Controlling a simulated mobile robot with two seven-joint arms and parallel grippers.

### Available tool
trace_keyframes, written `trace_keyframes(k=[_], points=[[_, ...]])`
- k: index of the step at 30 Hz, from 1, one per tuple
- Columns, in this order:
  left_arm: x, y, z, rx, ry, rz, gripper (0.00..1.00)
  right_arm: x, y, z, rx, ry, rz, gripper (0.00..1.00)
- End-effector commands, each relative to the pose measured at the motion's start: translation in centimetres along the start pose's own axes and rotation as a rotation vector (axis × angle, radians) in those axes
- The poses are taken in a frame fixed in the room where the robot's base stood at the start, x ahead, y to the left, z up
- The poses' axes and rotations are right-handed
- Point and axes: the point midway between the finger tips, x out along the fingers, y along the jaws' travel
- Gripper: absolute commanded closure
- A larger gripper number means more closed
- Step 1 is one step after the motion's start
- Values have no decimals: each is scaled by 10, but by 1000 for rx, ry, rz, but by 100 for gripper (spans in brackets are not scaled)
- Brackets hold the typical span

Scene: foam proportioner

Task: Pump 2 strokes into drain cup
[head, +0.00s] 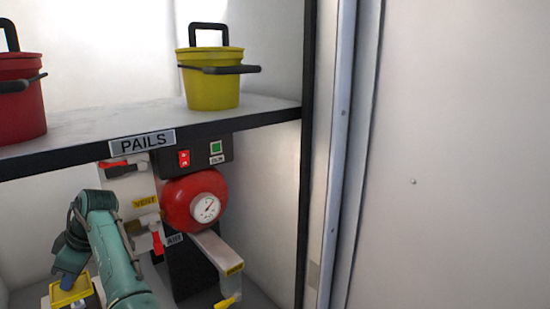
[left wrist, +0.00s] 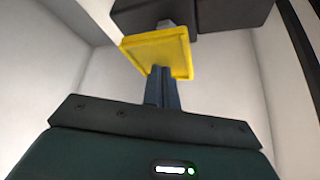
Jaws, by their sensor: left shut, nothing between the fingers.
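A yellow square pad (head: 70,291) sits low at the left of the equipment under the shelf, and I take it for the pump's push plate. It also shows in the left wrist view (left wrist: 158,52), below a dark block. My left gripper (head: 66,280) points down at the pad. In the left wrist view its fingers (left wrist: 162,72) are shut with nothing between them, their tips at or very near the pad's edge. I cannot tell whether they touch. My right gripper is in neither view.
A red round tank with a gauge (head: 206,208) and a grey arm with a yellow label (head: 220,255) stand right of my left arm. The shelf (head: 265,115) above holds a yellow pail (head: 212,90) and a red pail (head: 20,105). A cabinet post (head: 306,180) bounds the right.

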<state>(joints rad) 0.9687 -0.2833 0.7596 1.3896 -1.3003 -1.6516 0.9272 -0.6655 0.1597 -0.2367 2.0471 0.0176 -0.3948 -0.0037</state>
Motion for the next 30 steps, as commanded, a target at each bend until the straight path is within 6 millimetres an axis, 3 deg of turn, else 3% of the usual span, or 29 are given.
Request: trace_keyframes(k=[16, 30], points=[[21, -1, 13, 2, -3, -4, 100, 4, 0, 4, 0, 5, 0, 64], [10, -1, 6, 2, -3, -4, 100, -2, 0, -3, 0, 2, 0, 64]])
